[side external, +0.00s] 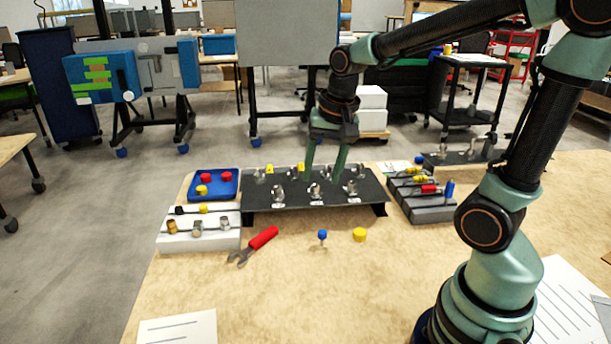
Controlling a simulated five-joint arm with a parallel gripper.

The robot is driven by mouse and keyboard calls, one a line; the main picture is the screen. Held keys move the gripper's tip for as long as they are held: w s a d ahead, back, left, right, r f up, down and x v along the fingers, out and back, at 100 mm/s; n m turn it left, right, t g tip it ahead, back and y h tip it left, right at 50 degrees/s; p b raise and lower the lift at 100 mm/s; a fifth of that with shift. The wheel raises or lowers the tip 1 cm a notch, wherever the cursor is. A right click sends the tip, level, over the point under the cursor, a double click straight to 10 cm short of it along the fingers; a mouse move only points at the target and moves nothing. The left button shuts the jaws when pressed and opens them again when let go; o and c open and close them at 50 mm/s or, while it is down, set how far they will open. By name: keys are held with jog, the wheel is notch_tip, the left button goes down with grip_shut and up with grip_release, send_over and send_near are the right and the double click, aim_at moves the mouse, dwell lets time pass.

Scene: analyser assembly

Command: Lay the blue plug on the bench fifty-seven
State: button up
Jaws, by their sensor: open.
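A small blue plug (322,235) with a metal stem is on the bench (300,290), in front of the black panel (367,208). Another blue piece (449,188) stands at the right end of the grey rack (428,214); I cannot tell what it is. My gripper (322,180) points down over the black panel among its metal fittings. Its two green fingers are apart, with no held thing visible between them. I cannot tell whether a fingertip touches a fitting.
A yellow cap (359,234) lies right of the blue plug, and a red-handled wrench (254,245) to its left. A blue tray (224,195) and white block (190,243) stand at the left. Papers (178,329) lie near the front. The bench's front middle is clear.

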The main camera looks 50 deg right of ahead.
jog(key=s+a+r+n+t, duration=0.3)
jog(key=s+a+n, duration=0.1)
jog(key=n, duration=0.5)
jog(key=shift+s+a+r+n, duration=0.2)
jog(key=shift+s+a+n, duration=0.15)
jog(key=shift+s, duration=0.2)
